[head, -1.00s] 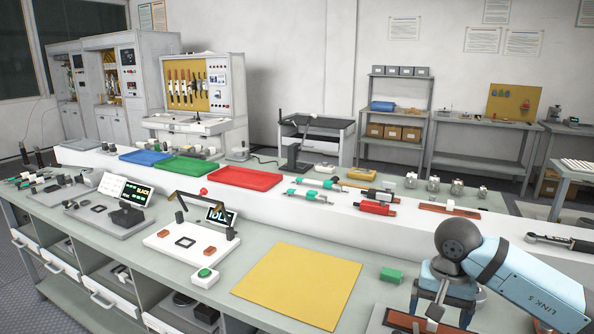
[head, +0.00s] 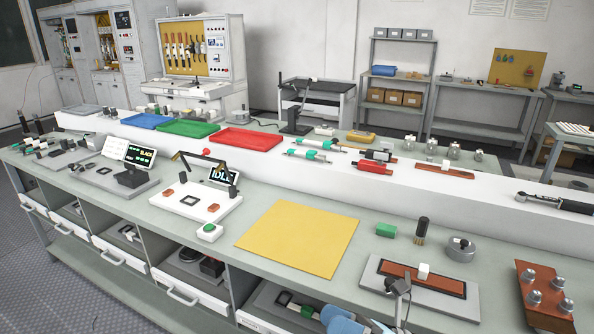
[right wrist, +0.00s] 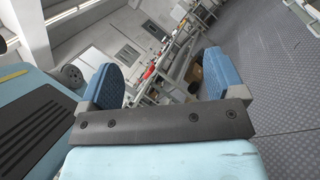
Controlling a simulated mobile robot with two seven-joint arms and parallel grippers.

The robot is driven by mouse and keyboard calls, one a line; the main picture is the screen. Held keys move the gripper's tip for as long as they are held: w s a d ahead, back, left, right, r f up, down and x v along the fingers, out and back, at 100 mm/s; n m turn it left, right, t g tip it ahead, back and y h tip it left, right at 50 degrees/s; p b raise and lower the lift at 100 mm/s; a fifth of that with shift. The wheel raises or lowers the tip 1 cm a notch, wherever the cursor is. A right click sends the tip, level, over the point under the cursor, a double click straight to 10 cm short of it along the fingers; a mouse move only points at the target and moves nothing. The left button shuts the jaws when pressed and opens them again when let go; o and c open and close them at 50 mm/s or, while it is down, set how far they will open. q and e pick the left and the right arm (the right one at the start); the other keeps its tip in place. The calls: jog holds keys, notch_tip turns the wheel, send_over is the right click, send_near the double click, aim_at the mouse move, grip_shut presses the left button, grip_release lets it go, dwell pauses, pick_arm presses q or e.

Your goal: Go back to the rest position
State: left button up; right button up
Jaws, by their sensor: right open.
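My right gripper (right wrist: 160,62) is open in the right wrist view, with two blue finger pads set wide apart and nothing between them. Beyond it are the room, furniture and bare floor, seen at a slant. In the head view, a blue and dark part of my right arm shows at the bottom edge, partly cut off, in front of the bench. A grey fixture (head: 443,304) with a brown pad (head: 446,285) lies on the bench, and a small white block (head: 423,271) stands on the pad. My left gripper is not in view.
The bench holds a yellow mat (head: 300,238), a green block (head: 386,230), a dark brush-like piece (head: 422,231), a round grey weight (head: 461,250) and a brown plate (head: 545,298) with metal knobs. Red (head: 249,139) and green trays sit on the raised shelf. Grey floor (right wrist: 275,75) is clear.

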jog(key=s+d+f+m+t+h, duration=0.2)
jog(key=d+f+m+t+h, duration=0.25)
jog(key=f+m+h, duration=0.8)
jog(key=s+d+f+m+t+h, duration=0.35)
jog(key=d+f+m, duration=0.25)
jog(key=m, duration=1.4)
jog(key=s+d+f+m+g+h, duration=0.1)
jog(key=s+f+m+g+h, duration=0.1)
jog(key=s+f+m+g, duration=0.4)
pick_arm(q)
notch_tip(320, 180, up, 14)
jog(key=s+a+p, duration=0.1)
jog(key=p, duration=1.7)
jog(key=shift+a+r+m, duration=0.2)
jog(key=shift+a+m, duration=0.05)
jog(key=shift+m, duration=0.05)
pick_arm(e)
notch_tip(320, 180, up, 14)
jog(key=s+d+t, duration=0.1)
jog(key=s+t, duration=0.1)
jog(key=shift+d+f+t, duration=0.15)
jog(key=shift+d+t, duration=0.15)
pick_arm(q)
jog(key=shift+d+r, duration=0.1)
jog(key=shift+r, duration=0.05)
